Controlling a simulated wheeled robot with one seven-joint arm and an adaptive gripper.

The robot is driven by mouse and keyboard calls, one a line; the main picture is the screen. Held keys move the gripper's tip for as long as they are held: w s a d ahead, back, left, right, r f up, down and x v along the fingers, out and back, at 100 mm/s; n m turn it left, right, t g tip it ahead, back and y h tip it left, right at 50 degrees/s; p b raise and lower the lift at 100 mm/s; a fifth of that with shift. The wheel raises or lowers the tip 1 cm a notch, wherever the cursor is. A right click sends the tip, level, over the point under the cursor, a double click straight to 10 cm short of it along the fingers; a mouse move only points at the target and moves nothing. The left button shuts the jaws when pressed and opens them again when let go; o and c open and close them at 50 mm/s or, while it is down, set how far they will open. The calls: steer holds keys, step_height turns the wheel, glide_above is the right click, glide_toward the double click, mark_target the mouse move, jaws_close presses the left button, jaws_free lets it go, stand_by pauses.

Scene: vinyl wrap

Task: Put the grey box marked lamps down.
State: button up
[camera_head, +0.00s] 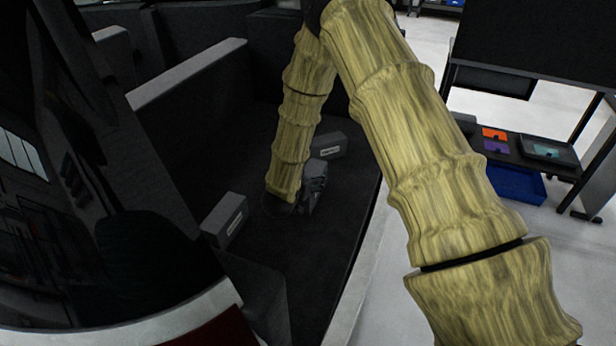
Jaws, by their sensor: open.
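Two grey boxes with white labels stand on the dark floor of a vehicle's load bed. One grey box (225,220) is at the near left, beside the bed's inner wall. The other grey box (329,146) is farther back, just beyond my gripper. The lettering is too small to read, so I cannot tell which is marked lamps. My gripper (311,194) is a small dark shape low over the bed floor, between the two boxes. It is open, and I see no box between its fingers. My arm hides part of the bed behind it.
The load bed (290,255) has dark walls and a pale rim along its right side. Free floor lies in front of my gripper. Outside, at right, a dark bench (518,150) holds coloured items, with a blue bin (516,186) below.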

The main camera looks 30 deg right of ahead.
steer(key=shift+r, duration=0.15)
steer(key=b+v, duration=0.1)
steer(key=v, duration=1.1)
